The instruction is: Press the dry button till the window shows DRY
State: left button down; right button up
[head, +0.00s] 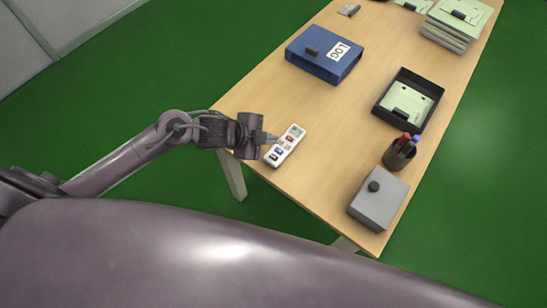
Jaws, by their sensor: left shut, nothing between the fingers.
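A white handheld remote (285,146) lies on the wooden table near its left edge. It has a small greyish-green window (295,131) at its far end, with a red button (290,139) and blue buttons below it. I cannot read the window or any button labels at this size. My left gripper (268,137) is shut and empty, with its tips at the left side of the remote, over or beside it. I cannot tell whether it touches the remote. My right gripper is not in view.
Green clipboards (447,38) are stacked at the back. The table's middle is clear.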

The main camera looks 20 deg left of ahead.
pick_arm(q)
jog(key=b, duration=0.4)
send_over(280, 153)
jog(key=s+a, duration=0.2)
jog(key=s, duration=0.1)
jog(key=f, duration=0.5)
jog(key=shift+w+a+f, duration=0.2)
jog(key=shift+w+f, duration=0.05)
jog(key=shift+f+b, duration=0.6)
jog(key=shift+f, duration=0.15)
jog(key=shift+f, duration=0.3)
